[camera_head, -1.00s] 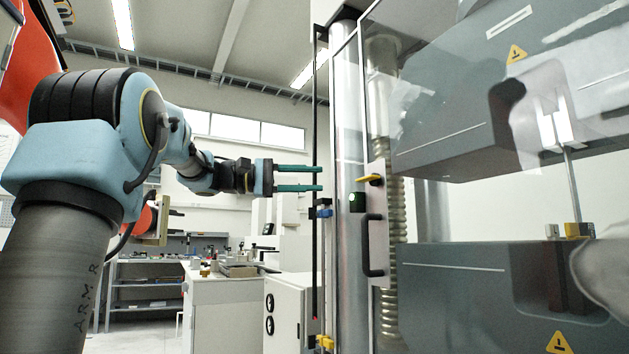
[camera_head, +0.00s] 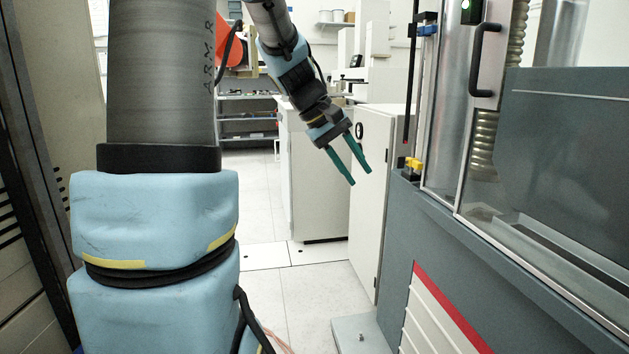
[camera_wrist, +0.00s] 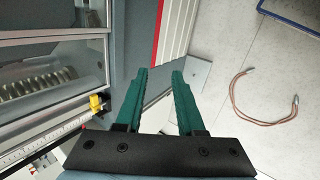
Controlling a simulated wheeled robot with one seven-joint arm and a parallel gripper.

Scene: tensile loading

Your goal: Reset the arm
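My gripper (camera_head: 361,174) hangs from my arm in the middle of the head view, tilted down and to the right. Its two green fingers stand apart with nothing between them. In the wrist view the fingers (camera_wrist: 160,74) are also apart and empty, pointing toward the grey machine side and the floor. My arm's blue and dark grey links fill the left of the head view. The upper part of the arm is cut off by the top edge.
The testing machine (camera_head: 545,235) with its clear door and black handle (camera_head: 487,60) stands to the right, apart from my gripper. A white cabinet (camera_head: 372,210) is behind the gripper. A brown cable (camera_wrist: 262,118) lies on the floor, which is otherwise largely clear.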

